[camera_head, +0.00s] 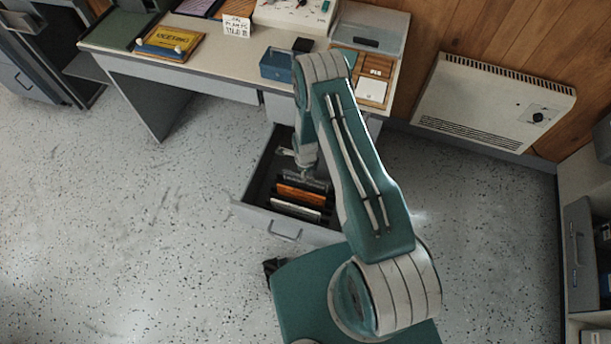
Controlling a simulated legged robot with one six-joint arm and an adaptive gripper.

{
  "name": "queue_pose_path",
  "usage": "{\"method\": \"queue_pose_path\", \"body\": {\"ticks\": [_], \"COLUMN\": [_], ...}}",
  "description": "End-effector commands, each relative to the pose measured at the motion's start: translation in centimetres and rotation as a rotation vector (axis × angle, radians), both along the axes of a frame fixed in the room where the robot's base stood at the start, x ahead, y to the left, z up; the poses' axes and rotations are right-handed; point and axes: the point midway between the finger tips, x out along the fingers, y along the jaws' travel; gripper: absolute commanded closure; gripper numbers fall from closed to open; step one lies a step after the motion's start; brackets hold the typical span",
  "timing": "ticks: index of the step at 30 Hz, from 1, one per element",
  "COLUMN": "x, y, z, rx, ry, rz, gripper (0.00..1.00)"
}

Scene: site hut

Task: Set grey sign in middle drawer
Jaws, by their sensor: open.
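A desk drawer (288,229) is pulled out below the desk's right part, its inside dark; I cannot tell for sure whether it is the middle one. In it, several flat pieces stand on edge in a row: a grey one (306,181), which looks like the grey sign, an orange one (301,195) and a pale one (296,210) nearest the drawer front. My gripper (307,173) is open and points down inside the drawer outline, right at the grey piece's back side. My arm hides the drawer's right side, and I cannot tell whether the fingers touch the piece.
The desk (222,76) carries a yellow sign (169,41), a small white sign (237,26), a blue box (276,65) and trays. A heater (492,103) hangs on the wooden wall at right. A cabinet (580,240) stands far right. The speckled floor left of the drawer is clear.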

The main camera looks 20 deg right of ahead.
Motion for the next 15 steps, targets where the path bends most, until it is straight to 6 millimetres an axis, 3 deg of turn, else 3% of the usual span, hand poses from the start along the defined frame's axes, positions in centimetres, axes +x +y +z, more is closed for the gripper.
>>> {"method": "queue_pose_path", "body": {"ticks": [9, 15], "x": [0.1, 0.0], "y": [0.0, 0.0], "z": [5.9, 8.2], "rx": [0.000, 0.000], "ry": [-0.002, 0.000], "rz": [0.000, 0.000], "gripper": [0.52, 0.52]}}
